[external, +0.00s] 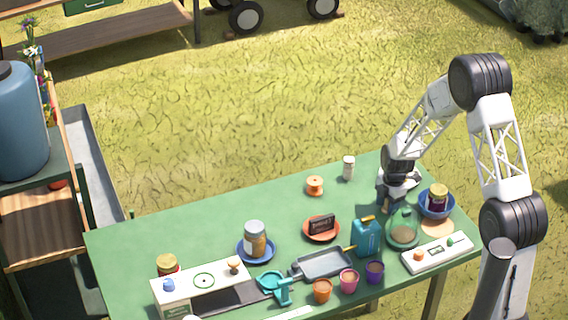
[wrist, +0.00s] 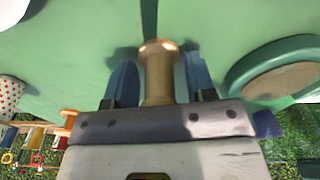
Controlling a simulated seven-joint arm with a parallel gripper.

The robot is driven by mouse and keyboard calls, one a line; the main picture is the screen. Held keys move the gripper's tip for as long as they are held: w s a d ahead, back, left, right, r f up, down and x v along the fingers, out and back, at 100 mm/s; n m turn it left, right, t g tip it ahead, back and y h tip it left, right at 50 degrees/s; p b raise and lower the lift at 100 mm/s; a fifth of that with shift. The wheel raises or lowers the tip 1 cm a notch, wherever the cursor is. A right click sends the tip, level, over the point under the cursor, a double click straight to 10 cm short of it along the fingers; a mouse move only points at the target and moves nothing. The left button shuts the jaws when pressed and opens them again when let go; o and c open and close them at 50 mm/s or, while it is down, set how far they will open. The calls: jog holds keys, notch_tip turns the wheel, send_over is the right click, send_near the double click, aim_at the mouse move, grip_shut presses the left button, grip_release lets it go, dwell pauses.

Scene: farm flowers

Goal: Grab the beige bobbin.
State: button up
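The beige bobbin (wrist: 158,78) stands between the two blue fingers of my gripper (wrist: 160,68) in the wrist view. Its rounded end flange is toward the top of that picture, and a narrow gap shows on each side, so the fingers look open around it and apart from it. The bobbin cannot be made out there, hidden by the gripper.
An orange spool (external: 315,185) and a white shaker (external: 348,168) stand left. A blue can (external: 367,239) is in front. The table's back-left is clear.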

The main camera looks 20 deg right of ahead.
jog(key=c, duration=0.7)
jog(key=shift+s, duration=0.1)
jog(key=shift+r, duration=5)
